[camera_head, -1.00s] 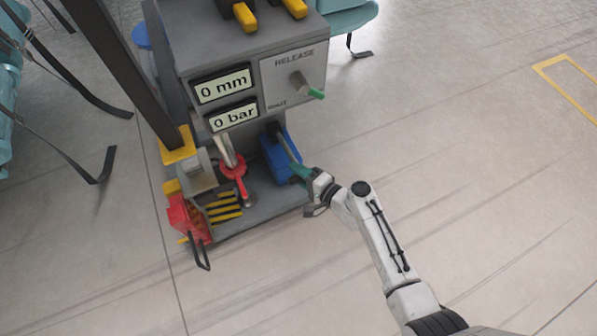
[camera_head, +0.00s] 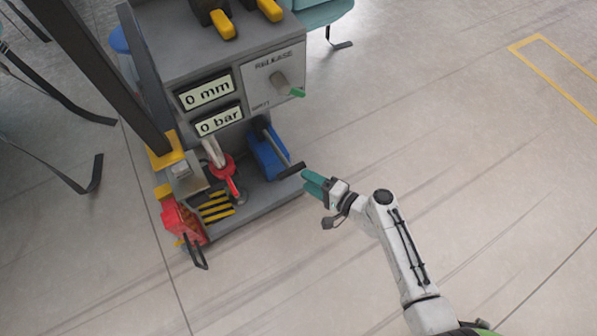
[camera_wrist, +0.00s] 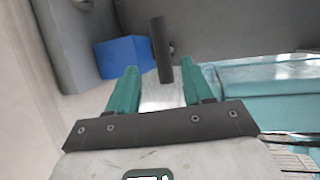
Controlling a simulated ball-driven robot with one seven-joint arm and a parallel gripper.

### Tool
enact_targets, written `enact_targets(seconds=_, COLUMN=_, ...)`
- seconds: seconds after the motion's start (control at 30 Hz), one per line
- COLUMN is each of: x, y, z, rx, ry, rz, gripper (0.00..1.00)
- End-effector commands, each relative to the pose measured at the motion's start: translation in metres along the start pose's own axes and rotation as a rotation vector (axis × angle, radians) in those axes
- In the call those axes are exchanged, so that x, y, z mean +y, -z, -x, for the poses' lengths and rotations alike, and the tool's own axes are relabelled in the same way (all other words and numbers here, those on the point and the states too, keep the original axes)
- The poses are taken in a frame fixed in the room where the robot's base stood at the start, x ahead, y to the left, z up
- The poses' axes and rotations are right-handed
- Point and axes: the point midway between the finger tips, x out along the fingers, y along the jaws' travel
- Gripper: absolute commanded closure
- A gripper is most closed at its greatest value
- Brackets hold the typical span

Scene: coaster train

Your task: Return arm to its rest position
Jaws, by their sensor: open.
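My gripper (camera_head: 315,182) has teal fingers and is open and empty. In the head view it is in the air to the right of the grey machine (camera_head: 212,55), close to the end of a dark lever handle (camera_head: 290,171) but apart from it. In the wrist view my gripper (camera_wrist: 153,90) shows both fingers spread. The dark handle (camera_wrist: 162,50) stands beyond and between the fingertips there. The handle comes from a blue block (camera_head: 266,153) low on the machine, which also shows in the wrist view (camera_wrist: 123,57).
The machine's displays (camera_head: 207,92) read 0 mm and 0 bar. A green-tipped release knob (camera_head: 296,92) sits beside them. A red part (camera_head: 222,164) and a red box (camera_head: 181,222) are at the lower left. A teal seat (camera_head: 318,12) stands behind. The floor at right is clear.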

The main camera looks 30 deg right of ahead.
Motion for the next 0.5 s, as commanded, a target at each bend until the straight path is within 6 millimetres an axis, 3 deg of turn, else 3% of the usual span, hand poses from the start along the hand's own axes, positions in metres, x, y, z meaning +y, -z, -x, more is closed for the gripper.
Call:
enact_targets(seconds=0.2, x=0.000, y=0.000, z=0.016, rx=-0.001, ry=0.000, rz=0.001, gripper=0.49)
enact_targets(seconds=0.5, x=0.001, y=0.000, z=0.017, rx=0.000, ry=0.000, rz=0.001, gripper=0.49)
